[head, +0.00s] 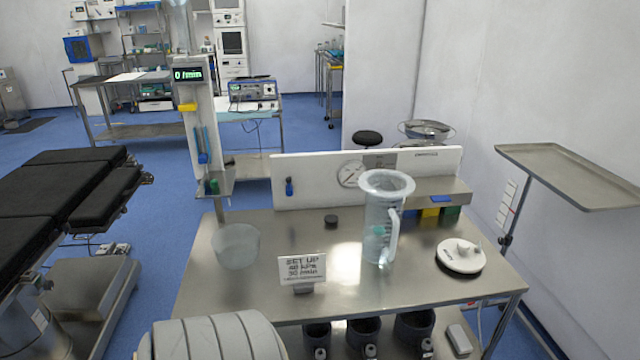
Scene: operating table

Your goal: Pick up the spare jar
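A tall clear jar (385,226) with a wide pale rim and a side handle stands upright on the steel table, right of centre. Something pale green shows low inside it or through it. A low, translucent, open-topped vessel (236,245) stands on the table's left part. No label shows which of these is the spare jar. A white round lid (460,258) with a raised port lies flat at the table's right. Neither of my grippers is in view.
A sign (302,269) reading SET UP stands at the front of the steel table (340,300). A small dark cap (331,220) lies behind it. A white panel with a gauge (351,174) borders the back. A tray stand (575,178) is at right.

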